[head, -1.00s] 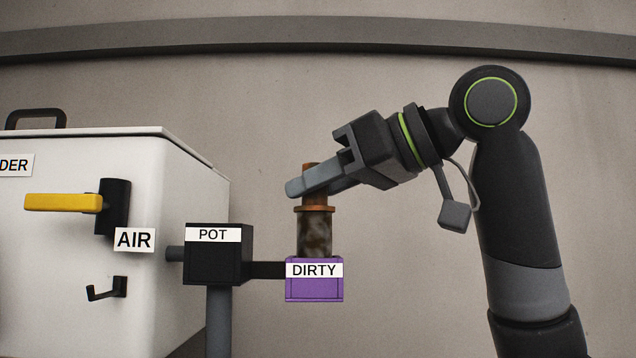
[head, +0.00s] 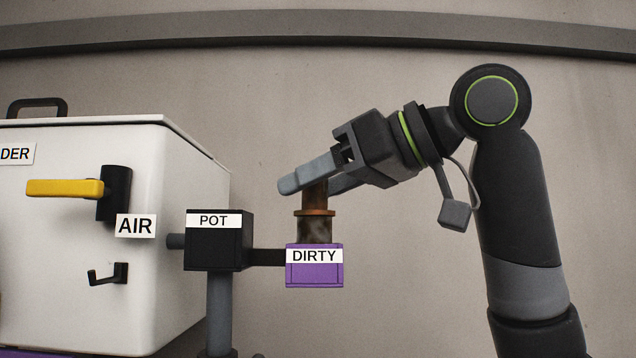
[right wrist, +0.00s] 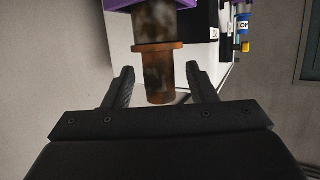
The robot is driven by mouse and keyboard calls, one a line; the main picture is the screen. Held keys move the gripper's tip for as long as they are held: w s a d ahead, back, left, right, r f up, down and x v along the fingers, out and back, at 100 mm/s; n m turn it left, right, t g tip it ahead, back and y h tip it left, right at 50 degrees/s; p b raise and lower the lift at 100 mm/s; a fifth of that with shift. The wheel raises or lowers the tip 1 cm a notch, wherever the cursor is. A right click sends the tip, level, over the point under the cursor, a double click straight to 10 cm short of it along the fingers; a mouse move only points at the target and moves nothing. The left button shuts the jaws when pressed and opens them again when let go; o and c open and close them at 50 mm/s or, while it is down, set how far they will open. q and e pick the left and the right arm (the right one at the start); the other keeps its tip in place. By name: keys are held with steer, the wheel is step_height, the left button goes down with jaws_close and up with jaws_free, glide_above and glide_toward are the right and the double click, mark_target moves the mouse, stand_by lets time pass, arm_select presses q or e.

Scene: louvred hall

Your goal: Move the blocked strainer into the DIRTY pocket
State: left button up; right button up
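The blocked strainer (head: 315,229) stands upright with its lower part inside the purple DIRTY pocket (head: 315,277). Its dark, blotchy brown body shows above the pocket's rim, with a copper collar and a brown handle on top. My right gripper (head: 310,186) is around the handle, with one finger on each side. In the right wrist view, gaps show between the strainer's handle (right wrist: 158,80) and both fingers of the open gripper (right wrist: 164,82). The pocket's purple edge (right wrist: 140,3) shows at the top there. The strainer's lower end is hidden in the pocket. My left gripper is out of view.
A black POT box (head: 212,255) on a grey post joins the DIRTY pocket by a dark arm. A white cabinet (head: 60,245) with a yellow lever (head: 65,188), an AIR label and a black hook (head: 108,274) stands at left. The space right of the pocket is clear.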

steer(key=shift+r, duration=0.1)
steer(key=s+d+r+p, duration=0.2)
steer(key=d+r+p, duration=0.1)
steer(key=r, duration=0.2)
steer(key=shift+d+r+p, duration=0.25)
steer(key=shift+d+p, duration=0.05)
steer(key=b+v, duration=0.5)
steer(key=v, duration=1.2)
steer(key=shift+d, duration=0.2)
